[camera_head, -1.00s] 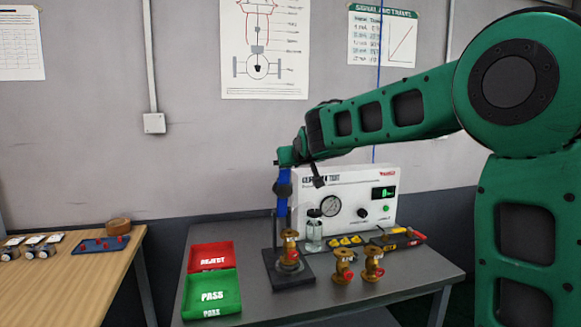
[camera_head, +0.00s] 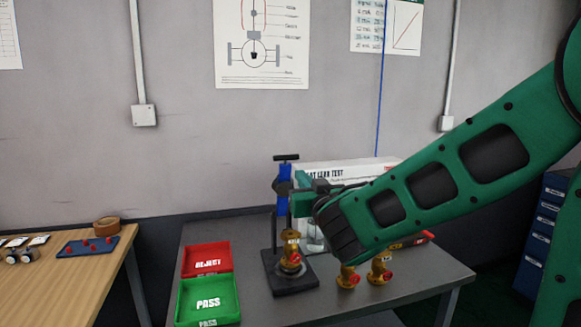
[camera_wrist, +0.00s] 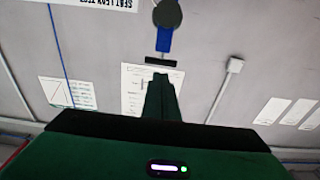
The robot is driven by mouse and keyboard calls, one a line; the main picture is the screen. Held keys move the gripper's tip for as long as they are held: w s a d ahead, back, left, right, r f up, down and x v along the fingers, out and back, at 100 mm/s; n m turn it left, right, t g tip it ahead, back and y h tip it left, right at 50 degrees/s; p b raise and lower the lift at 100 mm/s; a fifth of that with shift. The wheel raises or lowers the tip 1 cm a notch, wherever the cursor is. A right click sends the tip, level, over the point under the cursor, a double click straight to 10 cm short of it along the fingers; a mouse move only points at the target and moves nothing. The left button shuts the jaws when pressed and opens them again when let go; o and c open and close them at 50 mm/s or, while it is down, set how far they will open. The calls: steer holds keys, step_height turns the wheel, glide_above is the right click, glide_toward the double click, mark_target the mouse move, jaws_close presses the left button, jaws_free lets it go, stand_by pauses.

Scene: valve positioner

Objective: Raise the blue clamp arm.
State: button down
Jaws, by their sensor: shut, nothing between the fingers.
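The blue clamp arm (camera_head: 284,172) stands upright on a dark test stand (camera_head: 291,287), with a black crossbar at its top. A brass valve (camera_head: 290,252) with a red part sits on the stand below it. My gripper (camera_head: 298,182) is shut and empty, just right of the blue arm and below the crossbar's height. I cannot tell whether it touches. The wrist view is upside down; it shows the closed fingers (camera_wrist: 161,82) pointing towards the crossbar and the blue arm (camera_wrist: 164,42).
My forearm hides much of the white leak tester (camera_head: 330,169). Two more brass valves (camera_head: 347,276) (camera_head: 380,268) stand right of the stand. A red REJECT tray (camera_head: 207,272) and a green PASS tray (camera_head: 180,312) lie left. A blue drawer cabinet (camera_head: 540,235) stands at right.

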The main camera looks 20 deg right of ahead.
mark_target(287, 157)
steer(key=w, duration=0.7)
steer(key=w+r, duration=0.1)
steer(key=w, duration=0.2)
steer(key=shift+w, duration=0.3)
steer(key=shift+w+r, duration=0.2)
steer(key=shift+w, duration=0.3)
steer(key=shift+w+r, duration=0.2)
steer(key=shift+w, duration=0.25)
steer(key=shift+a, duration=0.1)
